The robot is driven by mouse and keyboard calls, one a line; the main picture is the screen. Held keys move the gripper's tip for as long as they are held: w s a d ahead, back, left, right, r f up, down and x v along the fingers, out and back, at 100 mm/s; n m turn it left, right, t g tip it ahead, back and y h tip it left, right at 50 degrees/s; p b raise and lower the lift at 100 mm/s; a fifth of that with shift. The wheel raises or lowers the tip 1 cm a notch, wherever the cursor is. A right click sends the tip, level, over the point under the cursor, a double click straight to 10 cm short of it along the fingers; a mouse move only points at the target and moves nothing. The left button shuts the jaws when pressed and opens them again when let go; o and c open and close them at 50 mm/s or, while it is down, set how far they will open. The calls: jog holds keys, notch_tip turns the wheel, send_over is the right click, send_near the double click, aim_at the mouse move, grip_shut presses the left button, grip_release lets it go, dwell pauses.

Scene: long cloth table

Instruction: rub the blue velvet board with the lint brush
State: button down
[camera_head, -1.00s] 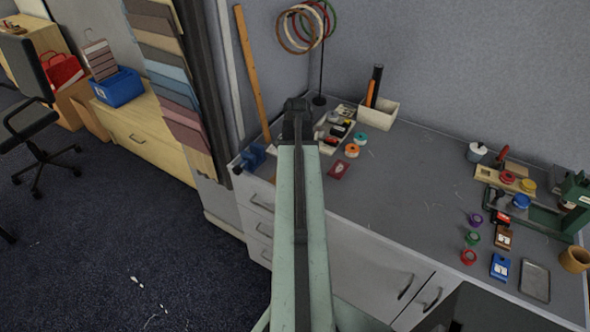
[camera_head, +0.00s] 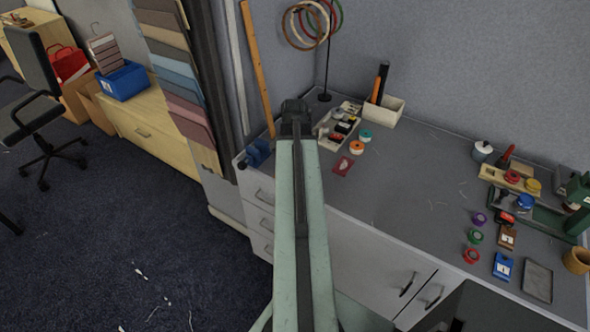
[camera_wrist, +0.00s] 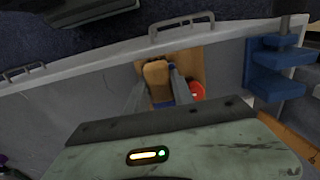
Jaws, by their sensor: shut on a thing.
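In the wrist view my gripper (camera_wrist: 158,88) is shut on a tan, wooden-looking piece (camera_wrist: 156,72) with blue at its near end, which looks like the lint brush. It is over the table near the drawer edge; whether it touches the surface I cannot tell. A flat tan piece (camera_wrist: 189,62) and a red disc (camera_wrist: 196,91) lie beside it. In the head view my arm hides the gripper and brush. A small blue block with a pale mark (camera_head: 502,266) lies at the table's right; I cannot tell if it is the blue velvet board.
A blue vise (camera_head: 258,152) stands at the table's left corner and shows in the wrist view (camera_wrist: 278,66). A parts tray (camera_head: 325,128), white bin (camera_head: 388,110) and ring stand (camera_head: 324,97) are at the back. The middle of the grey table (camera_head: 410,180) is mostly clear.

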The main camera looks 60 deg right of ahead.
jog(key=shift+r+p, duration=2.4)
jog(key=shift+r, duration=0.35)
notch_tip(320, 180, up, 3)
jog(key=p, duration=0.3)
